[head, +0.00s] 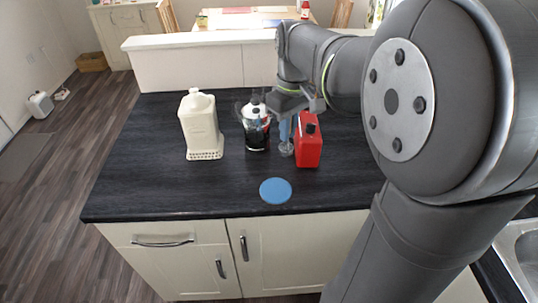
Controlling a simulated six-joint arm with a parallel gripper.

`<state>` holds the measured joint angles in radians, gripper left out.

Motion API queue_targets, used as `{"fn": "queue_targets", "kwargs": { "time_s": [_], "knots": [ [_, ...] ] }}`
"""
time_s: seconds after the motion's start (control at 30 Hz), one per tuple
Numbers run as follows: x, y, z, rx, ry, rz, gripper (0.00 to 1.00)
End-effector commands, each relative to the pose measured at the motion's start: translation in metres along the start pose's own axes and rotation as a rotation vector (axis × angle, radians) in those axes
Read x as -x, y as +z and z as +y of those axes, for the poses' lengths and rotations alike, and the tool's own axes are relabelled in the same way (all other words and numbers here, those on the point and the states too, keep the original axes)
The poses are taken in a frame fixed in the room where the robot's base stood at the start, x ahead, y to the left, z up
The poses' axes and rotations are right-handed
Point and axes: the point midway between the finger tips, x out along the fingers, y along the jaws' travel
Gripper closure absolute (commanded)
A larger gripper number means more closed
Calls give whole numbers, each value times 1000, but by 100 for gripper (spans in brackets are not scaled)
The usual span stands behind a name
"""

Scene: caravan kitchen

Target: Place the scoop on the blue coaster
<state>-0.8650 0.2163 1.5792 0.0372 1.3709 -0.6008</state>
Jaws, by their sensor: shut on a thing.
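The blue coaster (275,190) is a flat round disc lying bare near the front edge of the dark worktop. My gripper (293,112) points down over the worktop, behind the coaster and slightly to its right. It is shut on the scoop (286,147), a small grey-blue thing that hangs below the jaws. The scoop is small in this view, and I cannot tell whether its lower end touches the worktop. The jaws are partly hidden.
A red canister (309,152) stands close to the right of the scoop. A glass jug with dark contents (256,135) stands close on its left. A cream container (200,126) stands further left. The worktop around the coaster is clear.

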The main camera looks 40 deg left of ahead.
Motion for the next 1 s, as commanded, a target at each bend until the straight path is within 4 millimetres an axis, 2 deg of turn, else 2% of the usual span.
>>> {"fn": "queue_targets", "kwargs": {
  "time_s": [0.1,0.3,0.4,0.47,0.57,1.0],
  "knots": [
    [6,36,8,-30,2,4,100],
    [10,90,11,-70,1,4,100],
    [10,105,10,-80,0,4,100],
    [9,109,9,-83,-1,3,100],
    [2,103,4,-82,-1,3,100],
    [-54,23,-37,-80,-2,2,100]
  ]
}}
